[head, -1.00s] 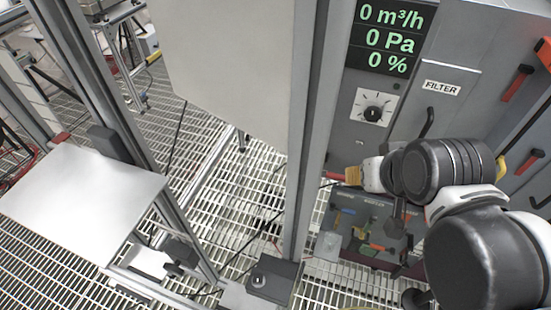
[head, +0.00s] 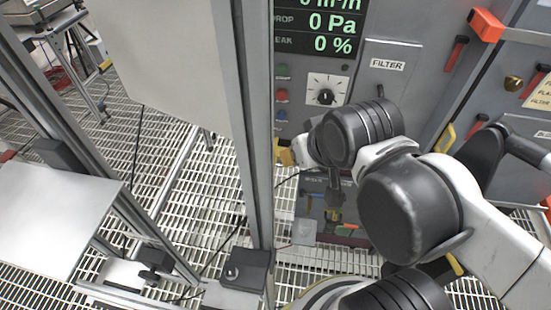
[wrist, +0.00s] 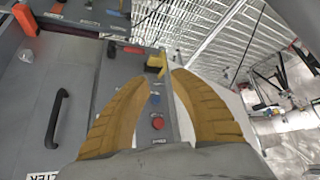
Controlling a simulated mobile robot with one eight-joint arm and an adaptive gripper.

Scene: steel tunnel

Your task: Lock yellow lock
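My gripper (wrist: 157,78) is open and empty, with its two curved yellow-brown fingers spread in the wrist view. A small yellow lock piece (wrist: 156,63) shows between and just beyond the fingertips, at the edge of the grey button panel. I see no contact with it. In the head view my gripper (head: 287,157) is at the lower left of the cabinet front, partly hidden by my arm. A yellow handle (head: 445,138) also sits on the cabinet at the right; I cannot tell which piece the task means.
A red button (wrist: 157,123) and a blue button (wrist: 154,98) lie between the fingers. A black door handle (wrist: 57,119) is at the left. In the head view a dial (head: 325,90) is above my gripper, and a metal post (head: 258,130) stands close to its left.

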